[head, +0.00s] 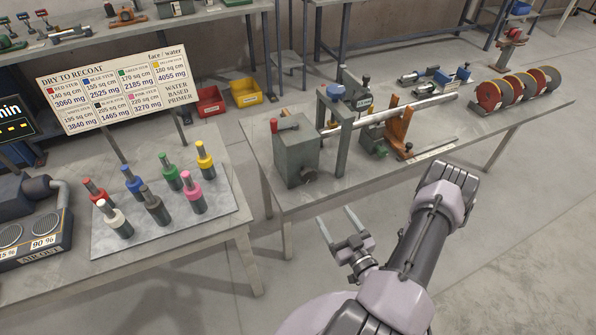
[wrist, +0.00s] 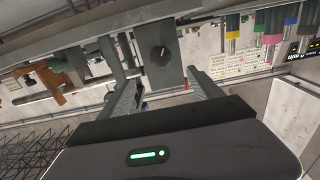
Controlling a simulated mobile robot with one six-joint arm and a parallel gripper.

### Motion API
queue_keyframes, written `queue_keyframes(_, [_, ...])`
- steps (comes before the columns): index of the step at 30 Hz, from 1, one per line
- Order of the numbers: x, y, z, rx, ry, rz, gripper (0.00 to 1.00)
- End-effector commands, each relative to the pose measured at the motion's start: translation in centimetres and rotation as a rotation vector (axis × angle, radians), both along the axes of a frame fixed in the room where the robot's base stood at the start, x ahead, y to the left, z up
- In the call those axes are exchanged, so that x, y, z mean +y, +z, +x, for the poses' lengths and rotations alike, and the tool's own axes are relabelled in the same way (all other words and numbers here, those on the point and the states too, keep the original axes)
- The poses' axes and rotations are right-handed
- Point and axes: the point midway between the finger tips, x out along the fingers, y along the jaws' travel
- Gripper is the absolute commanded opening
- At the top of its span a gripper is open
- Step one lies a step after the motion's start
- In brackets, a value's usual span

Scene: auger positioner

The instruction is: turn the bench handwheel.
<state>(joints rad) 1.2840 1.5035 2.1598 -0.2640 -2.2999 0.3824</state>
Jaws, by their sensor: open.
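The bench handwheel looks like a small dark round knob (head: 309,177) low on the front face of a grey box (head: 290,150) at the bench's left end. In the wrist view the knob (wrist: 160,55) sits on the grey box (wrist: 172,76), ahead of the fingers and roughly centred between them. My gripper (head: 333,213) is open and empty, in front of the bench and below the knob in the head view. The wrist view shows its two fingers spread (wrist: 164,78), apart from the knob. Nothing hides the knob.
A silver tube (head: 400,114) runs right from the box past a grey upright (head: 344,140) and an orange bracket (head: 399,128). Coloured discs (head: 517,88) stand at the bench's right. A left table holds coloured-top cylinders (head: 170,172) on a plate. Floor before the bench is clear.

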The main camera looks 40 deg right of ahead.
Motion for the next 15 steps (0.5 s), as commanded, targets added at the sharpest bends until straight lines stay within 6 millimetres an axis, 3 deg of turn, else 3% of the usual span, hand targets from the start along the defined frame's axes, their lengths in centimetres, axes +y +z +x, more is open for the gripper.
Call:
queue_keyframes(5, [-0.7, -0.1, 3.8, -0.002, 0.011, -0.008, 0.75])
queue_keyframes(15, [-3.0, -0.1, 13.3, -0.003, 0.007, -0.006, 0.75])
